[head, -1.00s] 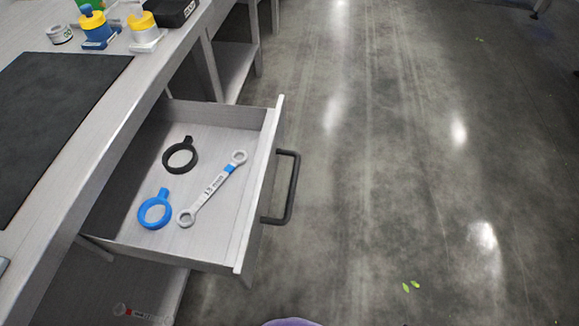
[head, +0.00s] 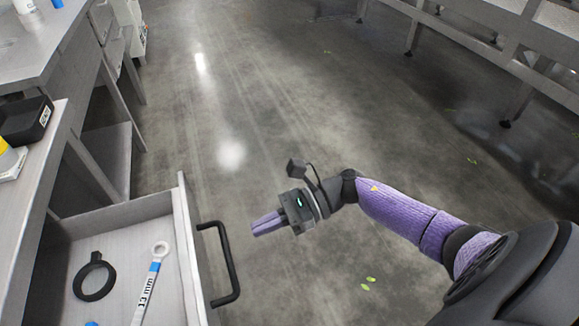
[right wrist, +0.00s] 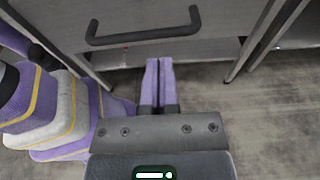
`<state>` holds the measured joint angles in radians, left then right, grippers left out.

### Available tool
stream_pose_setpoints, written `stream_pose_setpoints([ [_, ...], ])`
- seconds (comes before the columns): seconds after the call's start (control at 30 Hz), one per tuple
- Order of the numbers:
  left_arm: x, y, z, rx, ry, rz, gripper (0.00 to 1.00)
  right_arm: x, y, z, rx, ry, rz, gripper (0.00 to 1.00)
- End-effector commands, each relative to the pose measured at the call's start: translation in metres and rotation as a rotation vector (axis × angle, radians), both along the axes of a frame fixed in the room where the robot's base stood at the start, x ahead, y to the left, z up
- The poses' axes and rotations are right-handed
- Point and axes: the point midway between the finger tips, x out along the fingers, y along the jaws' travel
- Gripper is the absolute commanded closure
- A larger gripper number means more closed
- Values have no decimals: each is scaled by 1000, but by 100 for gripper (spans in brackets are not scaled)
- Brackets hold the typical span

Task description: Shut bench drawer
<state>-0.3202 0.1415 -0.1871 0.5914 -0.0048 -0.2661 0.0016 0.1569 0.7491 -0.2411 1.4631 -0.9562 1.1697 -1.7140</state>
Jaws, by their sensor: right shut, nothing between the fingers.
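The bench drawer (head: 190,250) stands pulled out from the bench at the lower left of the head view. Its dark bar handle (head: 230,262) is on the front face, which looks to the right. In the right wrist view the handle (right wrist: 145,36) runs across the drawer front (right wrist: 225,15) at the top. My right gripper (head: 255,228) is to the right of the handle, apart from it, with its purple fingers pointing left. In the wrist view the fingers (right wrist: 157,62) are together and empty, below the handle in the picture. My left gripper is not in view.
The drawer holds a black ring tool (head: 94,280) and a combination wrench (head: 150,285); a bit of blue shows at the bottom edge. A black box (head: 25,120) sits on the bench. Open concrete floor lies right of the drawer, and another bench (head: 480,50) stands at the upper right.

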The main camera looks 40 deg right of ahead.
Motion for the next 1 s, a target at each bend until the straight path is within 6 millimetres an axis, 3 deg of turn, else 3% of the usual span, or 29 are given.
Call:
stream_pose_setpoints([
  [0.23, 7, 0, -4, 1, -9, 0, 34, 10, 35, -8, 2, 0, -1, 100],
  [0.77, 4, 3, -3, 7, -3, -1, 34, 12, 43, -9, 1, 1, -2, 100],
  [1.0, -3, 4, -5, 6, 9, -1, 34, 19, 67, -9, 3, -1, 0, 100],
])
